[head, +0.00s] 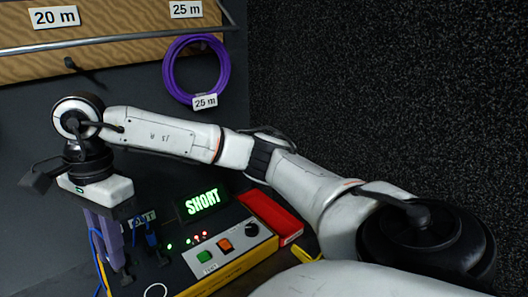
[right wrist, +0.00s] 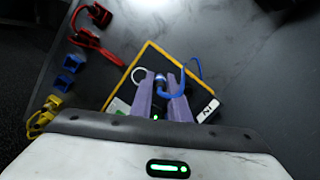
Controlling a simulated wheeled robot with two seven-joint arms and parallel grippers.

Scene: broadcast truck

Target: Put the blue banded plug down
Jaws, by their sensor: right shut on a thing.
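My right gripper (head: 120,266) points down over the left part of the black, yellow-edged tester (head: 178,272). In the right wrist view its purple fingers (right wrist: 160,100) are close together, shut on the blue banded plug (right wrist: 159,80), which is mostly hidden between them. A blue cable (right wrist: 190,72) loops beside the fingers there, and a blue cable (head: 95,243) also hangs by them in the head view. The plug's band and its tip cannot be made out. I cannot tell whether it touches the tester. My left gripper is not in view.
The tester's display (head: 202,202) reads SHORT, with green and red lights below. A blue connector (head: 151,239) stands near the OUT label. A red tray (head: 270,217) lies to the right. A purple cable coil (head: 168,72) hangs behind. Red, blue and yellow pieces (right wrist: 70,62) lie left in the wrist view.

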